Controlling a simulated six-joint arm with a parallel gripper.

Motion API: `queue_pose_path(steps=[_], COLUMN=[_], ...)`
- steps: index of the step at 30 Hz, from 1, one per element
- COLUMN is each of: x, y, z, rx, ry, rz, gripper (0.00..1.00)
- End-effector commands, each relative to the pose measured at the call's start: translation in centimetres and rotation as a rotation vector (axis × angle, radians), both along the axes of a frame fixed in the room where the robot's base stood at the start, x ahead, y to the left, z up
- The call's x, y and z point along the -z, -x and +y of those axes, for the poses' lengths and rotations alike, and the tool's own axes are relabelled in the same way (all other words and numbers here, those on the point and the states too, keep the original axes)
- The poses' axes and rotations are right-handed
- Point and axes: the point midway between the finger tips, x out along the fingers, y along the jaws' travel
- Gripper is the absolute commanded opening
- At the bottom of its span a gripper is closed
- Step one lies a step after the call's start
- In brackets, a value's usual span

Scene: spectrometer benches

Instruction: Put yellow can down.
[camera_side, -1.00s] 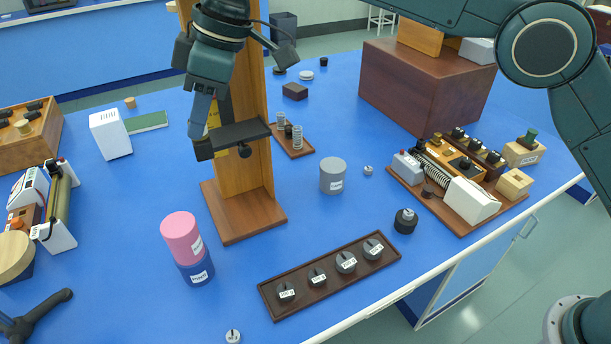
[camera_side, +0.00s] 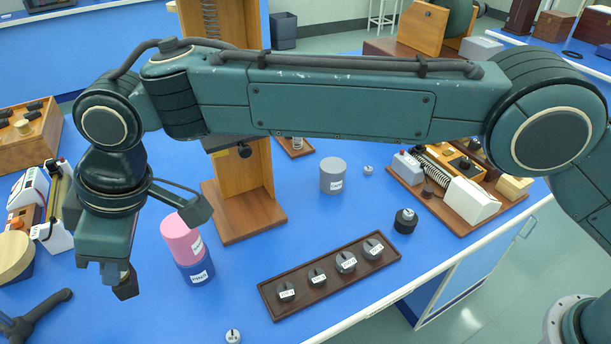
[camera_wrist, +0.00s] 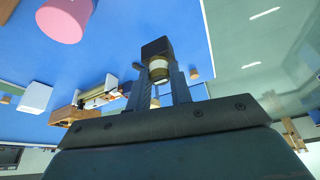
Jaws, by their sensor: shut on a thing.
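In the camera_wrist view a small yellowish-cream can (camera_wrist: 158,70) sits between the fingers of my gripper (camera_wrist: 159,82), with a dark block-like part just beyond it. My gripper (camera_side: 122,280) is shut on the can. In the camera_side view it points down above the blue bench at the left, to the left of a pink can and apart from it. The yellow can is not clearly visible there; the wrist and dark fingers hide it.
The pink can (camera_side: 180,238) stands on a blue can (camera_side: 197,272). A brown tray (camera_side: 328,300) with several grey weights lies to the right. A wooden stand (camera_side: 237,215) rises behind. A black handle (camera_side: 45,308) is at the front left. Bench between handle and cans is clear.

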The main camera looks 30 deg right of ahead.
Motion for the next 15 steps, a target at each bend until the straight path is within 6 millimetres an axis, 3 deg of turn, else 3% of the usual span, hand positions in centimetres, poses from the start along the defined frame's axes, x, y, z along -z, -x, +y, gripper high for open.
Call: queue_pose_path(steps=[8, 15], x=[2.8, 7.3], y=[0.0, 0.0], z=[-0.1, -0.1], rx=[0.0, -0.001], ry=[0.003, 0.005], rz=[0.003, 0.003], gripper=[0.0, 0.0])
